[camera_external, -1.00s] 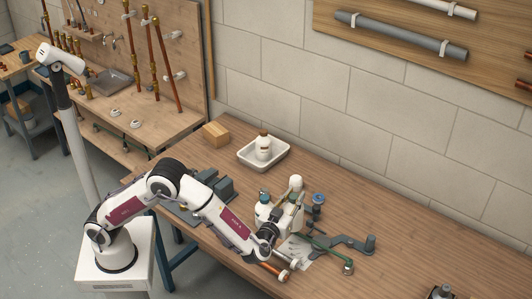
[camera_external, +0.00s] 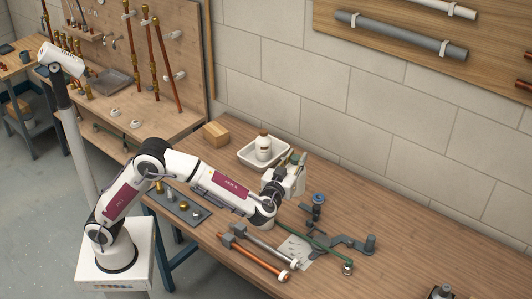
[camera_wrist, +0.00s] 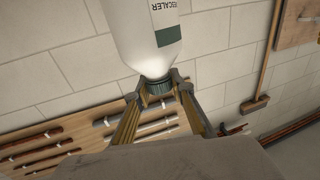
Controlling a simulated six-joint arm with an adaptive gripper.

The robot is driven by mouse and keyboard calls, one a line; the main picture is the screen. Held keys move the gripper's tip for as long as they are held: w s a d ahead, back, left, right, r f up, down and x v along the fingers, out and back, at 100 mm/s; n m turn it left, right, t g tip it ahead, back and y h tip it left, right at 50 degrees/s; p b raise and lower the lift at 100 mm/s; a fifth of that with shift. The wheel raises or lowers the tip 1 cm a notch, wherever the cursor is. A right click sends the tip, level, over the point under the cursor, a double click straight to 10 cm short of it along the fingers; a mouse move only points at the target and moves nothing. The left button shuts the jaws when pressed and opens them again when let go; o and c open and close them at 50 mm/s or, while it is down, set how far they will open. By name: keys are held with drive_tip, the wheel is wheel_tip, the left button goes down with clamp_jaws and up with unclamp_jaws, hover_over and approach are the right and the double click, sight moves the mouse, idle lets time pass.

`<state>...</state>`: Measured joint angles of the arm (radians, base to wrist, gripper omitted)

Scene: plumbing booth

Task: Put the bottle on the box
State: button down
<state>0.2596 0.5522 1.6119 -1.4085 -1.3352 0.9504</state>
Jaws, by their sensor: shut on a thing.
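My gripper (camera_external: 296,160) is raised above the bench and shut on a white bottle. In the wrist view the fingers of my gripper (camera_wrist: 157,92) close around the bottle's dark green cap, and the white bottle (camera_wrist: 150,35) with its dark label extends beyond the top edge. The text on the label appears upside down in that view. In the external view the held bottle is mostly hidden by my gripper. The light brown box (camera_external: 215,134) stands on the bench to the left of my gripper, near the back edge, with nothing on its top.
Copper-coloured pipe tools (camera_external: 256,262), a paper sheet (camera_external: 292,250) and a clamp-like tool (camera_external: 348,243) lie in front. The bench's right side is mostly clear.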

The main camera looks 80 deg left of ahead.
drive_tip(key=s+a+n+g+y, duration=0.1)
drive_tip(key=s+a+n+g, duration=0.15)
drive_tip(key=a, duration=1.55)
drive_tip(key=s+a+n+g+y, duration=0.1)
drive_tip(key=s+a+g, duration=0.15)
drive_tip(key=a, duration=1.45)
drive_tip(key=s+a+n+g, duration=0.1)
drive_tip(key=s+a+g, duration=0.1)
drive_tip(key=s+a, duration=1.05)
drive_tip(key=s+a+n+g, duration=0.2)
drive_tip(key=s+a, duration=0.8)
drive_tip(key=a, duration=0.5)
drive_tip(key=shift+y, duration=0.3)
drive_tip(key=shift+w+d+f, duration=0.15)
drive_tip(key=shift+d+f, duration=0.05)
drive_tip(key=shift+f, duration=1.05)
drive_tip(key=shift+w+d+f, duration=0.15)
drive_tip(key=shift+f, duration=1.15)
wheel_tip(320, 180, down, 6)
drive_tip(key=shift+f, duration=0.15)
